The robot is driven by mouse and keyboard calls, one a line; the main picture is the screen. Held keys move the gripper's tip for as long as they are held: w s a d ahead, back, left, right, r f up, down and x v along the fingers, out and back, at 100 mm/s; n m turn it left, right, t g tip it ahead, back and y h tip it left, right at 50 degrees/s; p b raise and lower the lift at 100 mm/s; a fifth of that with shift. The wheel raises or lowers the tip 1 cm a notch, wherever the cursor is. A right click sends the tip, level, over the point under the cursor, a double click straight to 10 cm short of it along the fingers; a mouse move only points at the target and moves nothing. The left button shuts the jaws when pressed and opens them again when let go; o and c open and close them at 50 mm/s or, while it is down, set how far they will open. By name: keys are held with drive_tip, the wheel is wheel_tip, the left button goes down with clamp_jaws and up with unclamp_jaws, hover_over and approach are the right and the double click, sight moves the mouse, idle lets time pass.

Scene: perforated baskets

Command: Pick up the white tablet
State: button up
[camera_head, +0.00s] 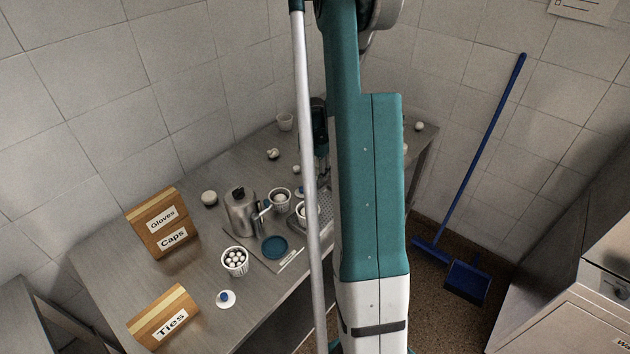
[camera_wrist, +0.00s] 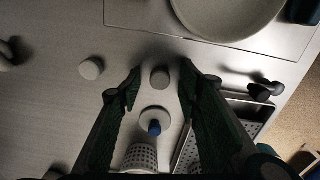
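A small round white tablet (camera_wrist: 160,77) lies on the grey table in the wrist view. My gripper (camera_wrist: 160,72) is open above it, with its two dark green fingers spread on either side. A gap shows between the tablet and each finger in the picture. I cannot tell how high the fingertips are above the table. A similar pale round piece (camera_wrist: 91,68) lies left of the fingers. In the head view, my gripper (camera_head: 321,145) is partly hidden behind my arm, and I cannot make out the tablet between its fingers.
A white disc with a blue knob (camera_wrist: 155,119) and a perforated basket (camera_wrist: 140,158) lie just below the tablet in the wrist view. A perforated metal tray (camera_wrist: 262,108) is at right, a large pale round dish (camera_wrist: 205,22) above.

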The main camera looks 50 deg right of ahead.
sight(315, 178)
drive_tip(key=c, duration=0.7)
drive_tip(key=shift+r, duration=5)
